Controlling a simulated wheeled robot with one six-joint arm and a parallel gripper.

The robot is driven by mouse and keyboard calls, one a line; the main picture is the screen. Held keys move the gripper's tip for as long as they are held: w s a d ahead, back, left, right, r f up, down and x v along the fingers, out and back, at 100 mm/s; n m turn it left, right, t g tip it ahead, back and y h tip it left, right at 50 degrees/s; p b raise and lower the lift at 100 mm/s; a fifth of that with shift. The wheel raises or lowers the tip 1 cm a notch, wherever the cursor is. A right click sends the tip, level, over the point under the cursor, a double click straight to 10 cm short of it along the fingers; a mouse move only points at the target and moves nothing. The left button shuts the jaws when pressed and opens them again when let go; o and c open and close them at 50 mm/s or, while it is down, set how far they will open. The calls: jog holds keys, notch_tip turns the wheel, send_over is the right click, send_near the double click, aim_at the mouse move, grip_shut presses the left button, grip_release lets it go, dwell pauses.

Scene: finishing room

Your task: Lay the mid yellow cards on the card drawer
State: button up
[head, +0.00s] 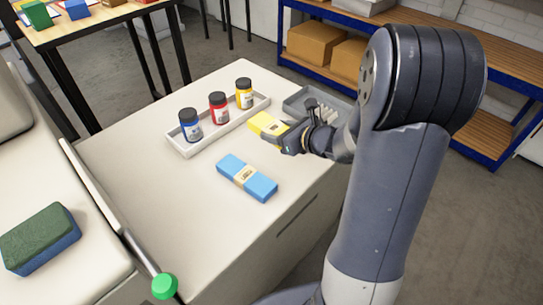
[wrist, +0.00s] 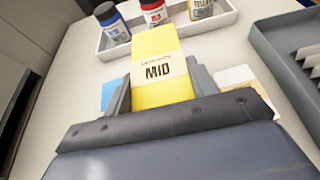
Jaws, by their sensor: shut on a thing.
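The mid yellow cards (head: 268,126) are a yellow pack with a white band. The wrist view shows the pack (wrist: 162,60) with "MID" printed on its band. My gripper (head: 285,136) is shut on the pack above the table, and its fingers show on both sides of the pack in the wrist view (wrist: 160,88). The grey card drawer (head: 294,103) is at the table's far right, partly hidden behind my gripper and arm. In the wrist view the drawer (wrist: 262,50) is at the right edge, with several upright pale dividers in it.
A white tray (head: 180,149) holds blue (head: 191,126), red (head: 219,108) and yellow (head: 244,94) jars, left of my gripper. A blue banded pack (head: 231,171) lies in front of it. A green-and-blue sponge (head: 40,238) lies at far left. The table's front left is clear.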

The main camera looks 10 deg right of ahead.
aim_at(277, 161)
notch_tip(277, 161, down, 9)
jog(key=shift+f+b, duration=0.2)
jog(key=shift+b, duration=0.4)
jog(key=shift+f+b, duration=0.25)
jog(key=shift+b, duration=0.05)
jog(key=o, duration=1.1)
jog(key=shift+r, duration=0.1)
